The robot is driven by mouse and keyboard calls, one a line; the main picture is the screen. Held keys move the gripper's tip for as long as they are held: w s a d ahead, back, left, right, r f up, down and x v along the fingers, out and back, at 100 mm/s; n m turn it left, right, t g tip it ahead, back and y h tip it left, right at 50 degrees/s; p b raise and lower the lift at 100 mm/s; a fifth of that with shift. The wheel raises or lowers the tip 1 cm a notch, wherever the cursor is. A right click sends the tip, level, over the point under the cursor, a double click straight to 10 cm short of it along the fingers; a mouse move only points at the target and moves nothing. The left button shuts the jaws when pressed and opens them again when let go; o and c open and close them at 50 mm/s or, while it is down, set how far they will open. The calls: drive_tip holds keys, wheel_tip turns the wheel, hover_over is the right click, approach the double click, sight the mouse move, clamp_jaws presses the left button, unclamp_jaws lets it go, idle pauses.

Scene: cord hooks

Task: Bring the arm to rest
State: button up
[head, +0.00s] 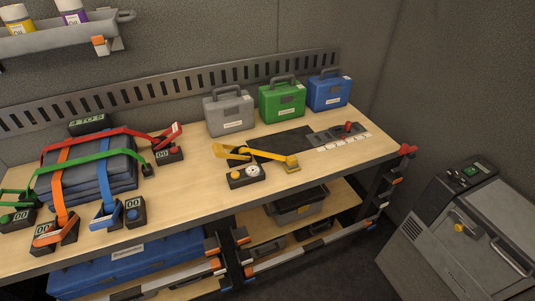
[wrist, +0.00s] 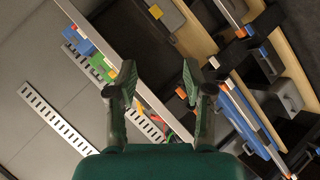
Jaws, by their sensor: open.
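My gripper (wrist: 157,84) shows in the wrist view with its two dark fingers spread apart and nothing held between them. It is in the air, with the wooden workbench and the slotted wall rail behind it at a slant. The arm and gripper do not show in the head view. The workbench (head: 190,192) stands along the wall there.
Strapped blue-grey pads (head: 88,170) lie on the bench's left. A yellow lever device (head: 265,157) sits mid-bench. Grey (head: 230,112), green (head: 282,101) and blue (head: 329,91) cases line the back. A grey machine (head: 462,235) stands at right, beyond a floor gap.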

drive_tip(key=s+a+r+m+t+y, duration=0.1)
drive_tip(key=s+r+m+t, duration=0.1)
drive_tip(key=s+r+m, duration=0.9)
drive_tip(key=s+r, duration=0.3)
drive_tip(key=r, duration=0.2)
drive_tip(key=shift+s+a, duration=0.2)
drive_tip(key=shift+s, duration=0.1)
